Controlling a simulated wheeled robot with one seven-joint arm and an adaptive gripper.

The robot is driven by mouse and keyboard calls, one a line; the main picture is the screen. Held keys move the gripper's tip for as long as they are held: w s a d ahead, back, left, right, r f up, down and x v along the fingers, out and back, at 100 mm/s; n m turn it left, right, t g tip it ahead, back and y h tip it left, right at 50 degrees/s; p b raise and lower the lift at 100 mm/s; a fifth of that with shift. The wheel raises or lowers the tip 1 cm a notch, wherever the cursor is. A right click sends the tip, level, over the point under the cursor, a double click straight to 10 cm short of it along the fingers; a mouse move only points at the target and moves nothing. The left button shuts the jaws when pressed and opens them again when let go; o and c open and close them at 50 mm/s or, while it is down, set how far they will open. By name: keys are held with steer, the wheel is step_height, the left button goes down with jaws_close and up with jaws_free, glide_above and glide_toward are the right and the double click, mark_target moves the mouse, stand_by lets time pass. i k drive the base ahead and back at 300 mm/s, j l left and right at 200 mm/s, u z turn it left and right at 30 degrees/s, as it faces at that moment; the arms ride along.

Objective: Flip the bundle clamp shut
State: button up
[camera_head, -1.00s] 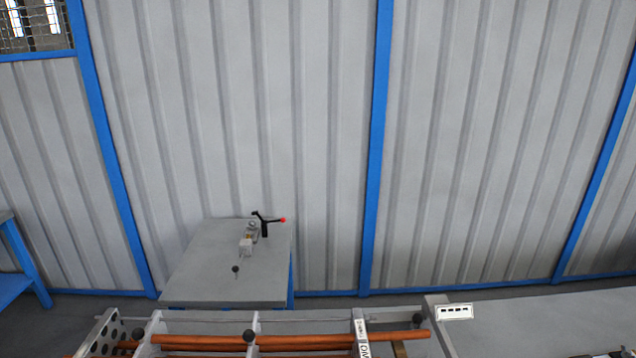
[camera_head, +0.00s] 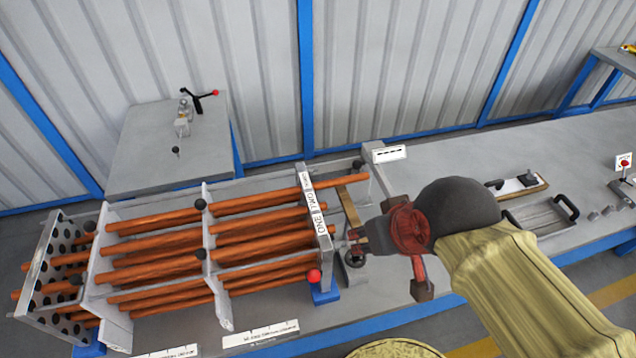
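The tube bundle of orange tubes (camera_head: 165,262) lies across the bench at left and centre, held in pale upright plates. A pale bar with lettering (camera_head: 317,215) crosses its right end, with a red ball (camera_head: 313,276) at its near lower end; this looks like the bundle clamp, but I cannot tell how far it is closed. My gripper (camera_head: 388,264), red with dark fingertips, hangs to the right of the bar and the red ball, apart from both. Its fingers look spread and empty. My arm and wrist hide part of the bench.
A dark round knob (camera_head: 355,258) stands beside my fingers. A tray with black handles (camera_head: 540,215) is right of my wrist.

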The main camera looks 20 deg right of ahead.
mark_target(313, 276)
steer(key=l+u, duration=0.4)
steer(key=l, duration=0.25)
steer(key=k+l+u, duration=0.15)
steer(key=l+u, duration=0.2)
steer(key=l, duration=0.25)
